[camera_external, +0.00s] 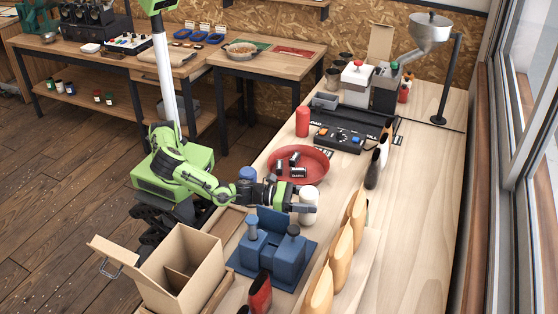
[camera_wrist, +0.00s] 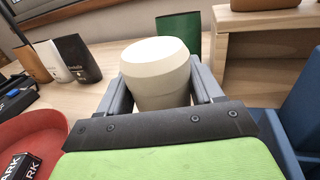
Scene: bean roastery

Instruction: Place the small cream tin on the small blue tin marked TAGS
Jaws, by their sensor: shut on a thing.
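The cream tin (camera_wrist: 156,70) is between the two fingers of my gripper (camera_wrist: 158,92) in the wrist view, and they are shut on it. In the external view my gripper (camera_external: 301,204) is over the long bench, with the pale tin (camera_external: 309,198) at its tip. I cannot tell whether the tin touches the bench. A small blue tin (camera_external: 247,174) stands to the left, behind my wrist, at the bench's left edge. Its lower part is hidden, and no TAGS marking can be read.
A red round tray (camera_external: 318,167) with dark labelled tins lies behind my gripper. A blue two-part block (camera_external: 275,250) stands in front. Pouches (camera_external: 340,255) line the right, and an open cardboard box (camera_external: 190,270) is at front left.

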